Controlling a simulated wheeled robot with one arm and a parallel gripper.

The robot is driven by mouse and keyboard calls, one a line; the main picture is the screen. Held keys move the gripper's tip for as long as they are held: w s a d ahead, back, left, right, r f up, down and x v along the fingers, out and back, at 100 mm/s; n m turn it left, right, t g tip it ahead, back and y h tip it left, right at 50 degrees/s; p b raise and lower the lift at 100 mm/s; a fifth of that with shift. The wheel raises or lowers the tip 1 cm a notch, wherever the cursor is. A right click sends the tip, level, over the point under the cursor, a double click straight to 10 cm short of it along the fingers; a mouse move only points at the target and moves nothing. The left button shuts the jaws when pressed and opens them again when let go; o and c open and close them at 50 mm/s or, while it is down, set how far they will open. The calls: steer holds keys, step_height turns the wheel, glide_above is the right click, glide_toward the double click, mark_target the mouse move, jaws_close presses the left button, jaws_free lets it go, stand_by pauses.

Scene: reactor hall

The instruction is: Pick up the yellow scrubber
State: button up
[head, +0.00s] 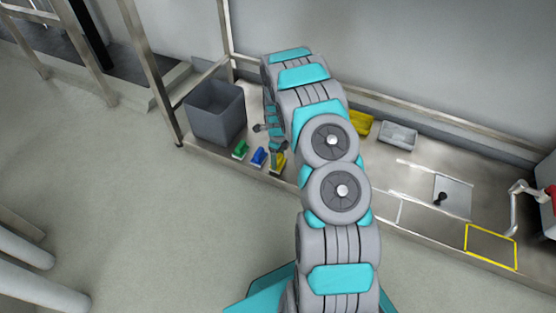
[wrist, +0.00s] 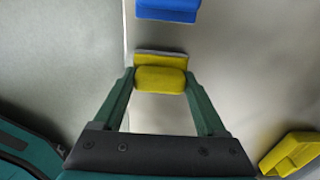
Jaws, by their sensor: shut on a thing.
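In the wrist view the yellow scrubber (wrist: 160,80) sits between the two green fingers of my gripper (wrist: 160,84), which are shut on it. A grey strip shows along its far edge. In the head view the yellow scrubber (head: 278,163) is near the front edge of the steel bench, beside my gripper (head: 272,142), partly hidden by it. I cannot tell whether the scrubber touches the bench or is raised.
A blue scrubber (head: 258,156) and a green one (head: 240,149) lie to its left. A grey bin (head: 215,112) stands at the bench's left end. A yellow tray (head: 361,123) and a grey tray (head: 398,136) sit at the back. A yellow-outlined square (head: 490,246) is clear at right.

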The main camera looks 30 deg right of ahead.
steer(key=r, duration=0.1)
steer(key=s+r, duration=0.1)
steer(key=shift+r, duration=0.4)
steer(key=s+r+p, duration=0.1)
steer(key=s, duration=1.4)
steer(key=shift+a+r, duration=0.15)
steer(key=shift+a, duration=0.1)
